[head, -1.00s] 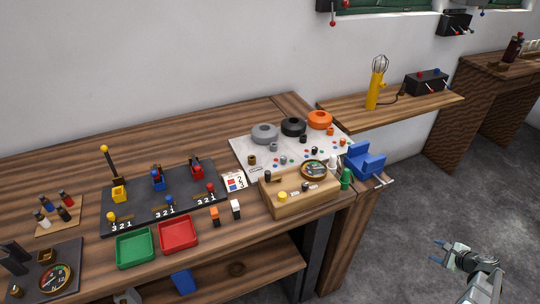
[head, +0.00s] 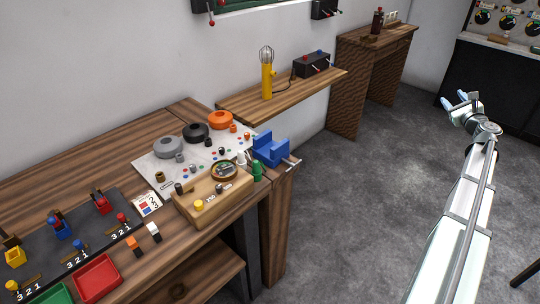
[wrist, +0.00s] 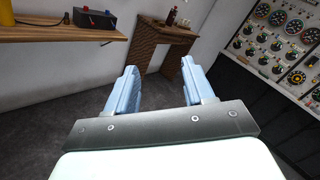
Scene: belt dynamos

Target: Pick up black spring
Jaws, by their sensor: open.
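The black spring cannot be told for sure at this size. Candidates are small dark pieces on the white board (head: 150,163), such as the small black piece (head: 208,142) near the large black ring (head: 195,132). Grey and orange rings lie on either side of the black one. My gripper (head: 454,98) is at the right in the head view, over open floor, far from the workbench. Its blue fingers are apart and empty in the wrist view (wrist: 159,68).
A wooden box with a round dial (head: 212,202) and a blue holder (head: 270,150) stand near the bench's right end. A shelf (head: 285,95) holds a yellow lamp (head: 267,78) and a black switch box (head: 312,64). Open grey floor (head: 350,200) lies between bench and arm.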

